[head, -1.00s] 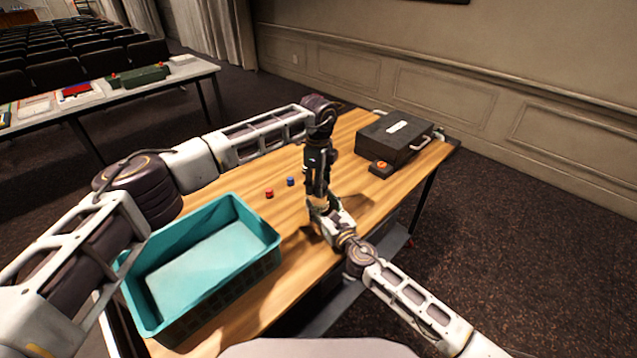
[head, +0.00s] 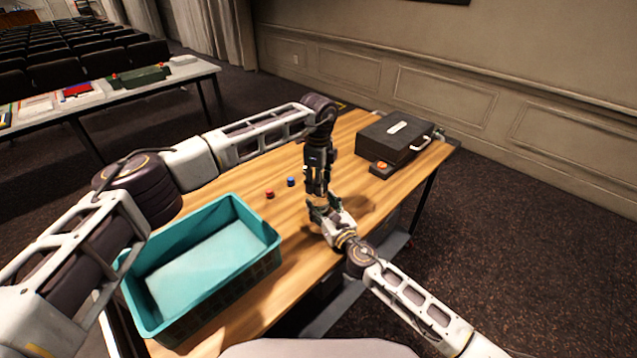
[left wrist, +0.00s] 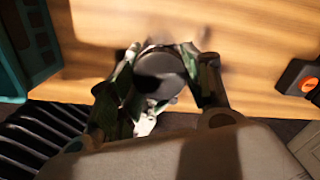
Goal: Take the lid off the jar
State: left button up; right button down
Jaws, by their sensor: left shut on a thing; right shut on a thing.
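My left gripper (head: 317,193) points straight down over the table, its tips a little above my right gripper (head: 324,207). In the left wrist view, a dark round lid (left wrist: 160,73) sits between the left gripper's fingers, and the left gripper is shut on it. The right gripper comes in from the front right, low over the table, and is shut on the jar. The jar itself is mostly hidden by fingers and lid and cannot be made out clearly. A small gap shows between the two grippers in the head view.
A teal crate (head: 268,236) stands at the table's left front. A red piece (head: 269,194) and a blue piece (head: 291,182) lie left of the grippers. A black case (head: 396,139) and a box with an orange button (head: 382,167) stand at the back right of the wooden table (head: 372,190).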

pick_arm(q)
jog(key=shift+r, duration=0.8)
dwell(0.4)
jog(key=shift+r, duration=2)
pick_arm(e)
jog(key=shift+c, duration=1.9)
grip_release()
jog(key=shift+s, duration=0.1)
jog(key=shift+v, duration=5.9)
jog(key=shift+d, duration=0.15)
